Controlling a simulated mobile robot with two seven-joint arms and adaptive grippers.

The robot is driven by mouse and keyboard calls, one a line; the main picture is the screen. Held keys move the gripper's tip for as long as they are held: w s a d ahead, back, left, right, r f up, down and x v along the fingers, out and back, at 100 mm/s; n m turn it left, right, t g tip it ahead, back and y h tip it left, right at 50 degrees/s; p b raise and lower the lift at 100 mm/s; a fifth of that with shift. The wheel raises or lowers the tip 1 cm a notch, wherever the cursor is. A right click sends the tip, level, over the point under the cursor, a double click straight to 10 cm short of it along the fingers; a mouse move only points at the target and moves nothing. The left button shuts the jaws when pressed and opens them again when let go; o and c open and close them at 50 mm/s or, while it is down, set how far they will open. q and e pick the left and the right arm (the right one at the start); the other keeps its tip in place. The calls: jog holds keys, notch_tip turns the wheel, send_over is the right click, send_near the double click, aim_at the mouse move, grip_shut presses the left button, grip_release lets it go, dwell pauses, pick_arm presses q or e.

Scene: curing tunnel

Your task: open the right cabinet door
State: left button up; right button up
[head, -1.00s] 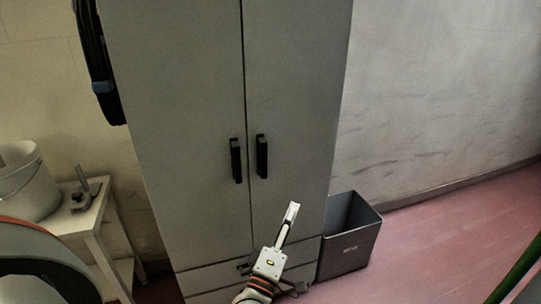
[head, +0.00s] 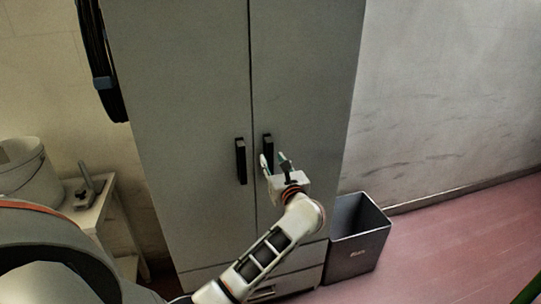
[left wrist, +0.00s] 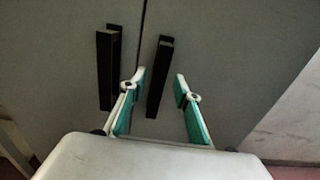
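The grey cabinet has a left door (head: 185,90) and a right door (head: 305,80), both shut with a thin dark seam between them. The right door's black vertical handle (head: 268,149) stands just right of the seam. My left gripper (head: 274,160) is at the lower end of this handle, with its fingers apart. My right gripper is not in view.
The left door's black handle (head: 241,161) is close beside, left of the seam. Drawers (head: 305,259) lie below the doors. A grey bin (head: 357,238) stands right of the cabinet. A small white table (head: 97,208) with a bucket (head: 27,172) stands at left.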

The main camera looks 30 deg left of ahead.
aim_at(271, 157)
pick_arm(q)
jog(key=shift+x, duration=1.75)
grip_shut()
jog(key=shift+s+d, duration=0.1)
jog(key=shift+d, duration=0.1)
